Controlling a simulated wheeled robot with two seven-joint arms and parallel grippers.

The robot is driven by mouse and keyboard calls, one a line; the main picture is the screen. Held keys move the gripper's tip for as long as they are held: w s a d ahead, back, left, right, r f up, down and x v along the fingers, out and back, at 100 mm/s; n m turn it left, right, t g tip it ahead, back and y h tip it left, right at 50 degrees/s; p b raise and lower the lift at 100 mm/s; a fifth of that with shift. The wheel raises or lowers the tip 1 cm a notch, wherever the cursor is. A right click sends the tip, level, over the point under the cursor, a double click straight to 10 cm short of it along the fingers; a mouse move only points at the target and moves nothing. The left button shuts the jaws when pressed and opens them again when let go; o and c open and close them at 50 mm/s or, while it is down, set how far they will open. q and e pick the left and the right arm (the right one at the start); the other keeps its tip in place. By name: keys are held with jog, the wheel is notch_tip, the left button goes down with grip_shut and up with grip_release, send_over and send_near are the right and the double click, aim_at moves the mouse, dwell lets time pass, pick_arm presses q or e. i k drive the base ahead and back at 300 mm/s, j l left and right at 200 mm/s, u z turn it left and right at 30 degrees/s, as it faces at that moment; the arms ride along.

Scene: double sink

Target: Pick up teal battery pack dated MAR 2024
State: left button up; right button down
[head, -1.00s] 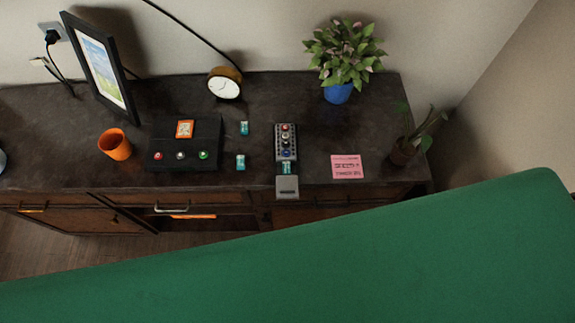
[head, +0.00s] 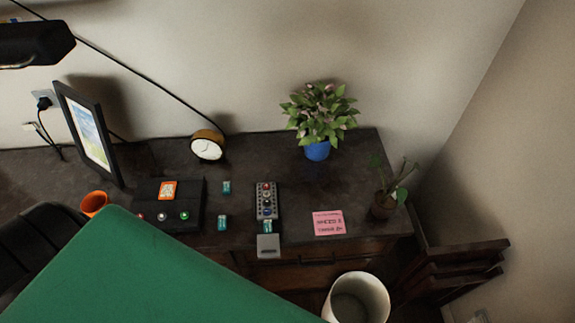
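Three small teal battery packs show on the dark desk top in the head view. One teal pack (head: 227,187) lies right of the black box, and a second teal pack (head: 222,222) lies nearer the front edge. A third teal pack (head: 267,227) sits at the lower end of the grey remote-like device (head: 265,201), just above a grey plate (head: 268,245) at the desk's front edge. The printing on all three is too small to read, so I cannot tell which is dated MAR 2024. Neither of my grippers is in view.
A large green surface (head: 140,270) blocks the lower left. The desk (head: 300,185) also holds a black box (head: 190,191), orange cup (head: 94,203), picture frame (head: 88,135), clock (head: 207,146), pink note (head: 328,223) and two plants. A white bin (head: 357,299) stands in front.

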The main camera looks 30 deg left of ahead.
aim_at(267, 224)
jog(key=k+j+z, duration=0.25)
jog(key=j, duration=0.25)
jog(key=k+j+z, duration=0.2)
jog(key=j, duration=0.25)
jog(key=k+j+z, duration=0.25)
jog(key=k+j, duration=0.25)
jog(key=j, duration=0.15)
